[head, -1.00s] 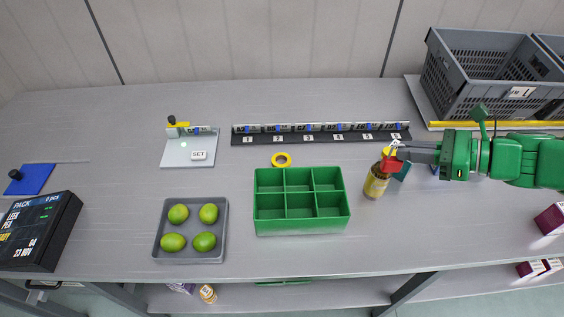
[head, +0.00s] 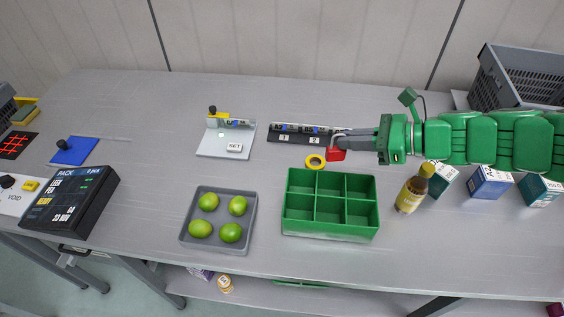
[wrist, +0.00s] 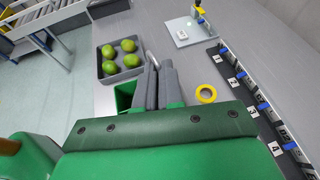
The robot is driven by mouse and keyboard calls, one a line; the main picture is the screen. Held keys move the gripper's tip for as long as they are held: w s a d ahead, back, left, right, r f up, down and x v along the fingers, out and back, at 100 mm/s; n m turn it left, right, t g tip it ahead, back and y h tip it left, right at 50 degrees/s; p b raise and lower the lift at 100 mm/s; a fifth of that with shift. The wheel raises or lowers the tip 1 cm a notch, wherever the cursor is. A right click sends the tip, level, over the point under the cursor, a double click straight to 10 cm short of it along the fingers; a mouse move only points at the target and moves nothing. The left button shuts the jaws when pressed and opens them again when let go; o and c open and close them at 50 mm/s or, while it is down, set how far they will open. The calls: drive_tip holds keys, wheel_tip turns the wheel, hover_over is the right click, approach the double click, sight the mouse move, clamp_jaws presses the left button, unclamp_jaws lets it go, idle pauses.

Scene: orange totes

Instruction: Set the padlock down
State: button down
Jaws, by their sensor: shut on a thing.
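The red padlock (head: 336,154) hangs at the tips of my gripper (head: 342,138), which is shut on it. In the head view the padlock shows just behind the green divided box (head: 331,232) and to the right of the yellow ring (head: 315,162). It appears raised above the table, but its exact height is hard to tell. In the wrist view the fingers of my gripper (wrist: 158,85) are close together, with a grey metal loop at their tips. The red body is hidden there.
A grey tray (head: 187,237) of green limes stands left of the box. A white plate (head: 212,151) with a SET button and a dark numbered strip (head: 285,138) lie behind. A bottle (head: 411,193) and several cartons (head: 489,184) stand at right.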

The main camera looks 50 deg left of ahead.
drive_tip(key=s+a+n+g, duration=0.1)
drive_tip(key=s+a+n, duration=0.1)
drive_tip(key=s+a, duration=0.5)
drive_tip(key=shift+h, duration=0.4)
drive_tip(key=shift+w+a+f, duration=1.15)
drive_tip(key=shift+a+f, duration=0.8)
drive_tip(key=shift+f, duration=0.55)
drive_tip(key=shift+w+a+f, duration=1.1)
drive_tip(key=shift+a+f, duration=0.9)
drive_tip(key=shift+f, duration=0.5)
drive_tip(key=shift+w+a+f, duration=1.15)
drive_tip(key=shift+a+f, duration=0.8)
drive_tip(key=shift+f, duration=2.1)
drive_tip(key=shift+f, duration=0.1)
drive_tip(key=c, duration=1.3)
unclamp_jaws()
